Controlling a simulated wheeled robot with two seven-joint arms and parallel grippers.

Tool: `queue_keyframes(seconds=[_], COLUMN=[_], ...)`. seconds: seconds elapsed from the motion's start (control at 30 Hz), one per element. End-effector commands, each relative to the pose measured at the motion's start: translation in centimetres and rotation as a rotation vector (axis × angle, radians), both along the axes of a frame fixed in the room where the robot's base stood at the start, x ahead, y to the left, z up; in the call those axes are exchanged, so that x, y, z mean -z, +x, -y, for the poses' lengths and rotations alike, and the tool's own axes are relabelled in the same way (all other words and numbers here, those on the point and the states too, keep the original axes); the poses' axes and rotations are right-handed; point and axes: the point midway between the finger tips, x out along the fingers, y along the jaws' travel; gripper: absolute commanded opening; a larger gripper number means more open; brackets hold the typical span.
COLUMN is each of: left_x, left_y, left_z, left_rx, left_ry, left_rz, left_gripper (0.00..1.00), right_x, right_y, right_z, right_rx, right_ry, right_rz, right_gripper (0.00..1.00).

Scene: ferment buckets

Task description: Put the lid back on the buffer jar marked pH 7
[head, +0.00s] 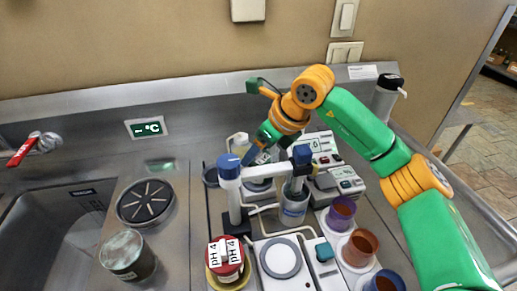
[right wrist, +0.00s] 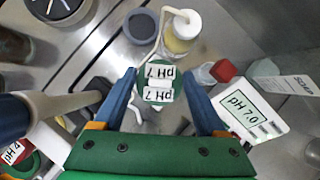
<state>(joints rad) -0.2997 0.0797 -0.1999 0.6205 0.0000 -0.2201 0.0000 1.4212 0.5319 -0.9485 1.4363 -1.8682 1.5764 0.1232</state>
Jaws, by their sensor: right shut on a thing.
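My right gripper (head: 260,148) reaches in from the right and is low behind the blue-capped stand. In the right wrist view its two blue fingers (right wrist: 160,88) are closed on either side of a round green lid (right wrist: 158,66) with white pH 7 labels. The lid hides what is beneath it, so I cannot tell whether it sits on the jar. In the head view the stand and fingers hide most of that spot. A red-lidded jar marked pH 4 (head: 228,262) stands at the front. My left gripper is not in view.
A stand with blue caps (head: 230,167) is in front of the gripper. A wash bottle (right wrist: 183,27) and a grey cup (right wrist: 141,25) are close to the lid. A meter reading pH 7.0 (right wrist: 247,108) is to the right. Several cups, one purple (head: 341,212), line the right side.

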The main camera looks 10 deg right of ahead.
Motion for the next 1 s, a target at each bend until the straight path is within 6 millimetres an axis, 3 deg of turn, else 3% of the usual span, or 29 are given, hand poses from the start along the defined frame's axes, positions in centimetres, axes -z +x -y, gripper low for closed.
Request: queue_keyframes(seconds=[0.4, 0.43, 0.5, 1.0], left_x=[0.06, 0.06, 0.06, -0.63], left_y=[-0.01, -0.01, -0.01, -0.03], left_z=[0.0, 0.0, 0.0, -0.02], left_rx=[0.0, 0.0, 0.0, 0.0], left_ry=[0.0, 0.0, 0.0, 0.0], left_rz=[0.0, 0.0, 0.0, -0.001], left_gripper=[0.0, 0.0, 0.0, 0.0], right_x=[0.05, 0.05, 0.04, -0.73], right_y=[0.01, 0.01, 0.0, 0.0], right_z=[0.0, 0.0, -0.01, 0.0], right_rx=[0.0, 0.0, 0.0, 0.0], right_ry=[0.0, 0.0, 0.0, 0.0], right_rz=[0.0, 0.0, 0.0, 0.0], right_gripper=[0.14, 0.82, 1.0, 1.0])
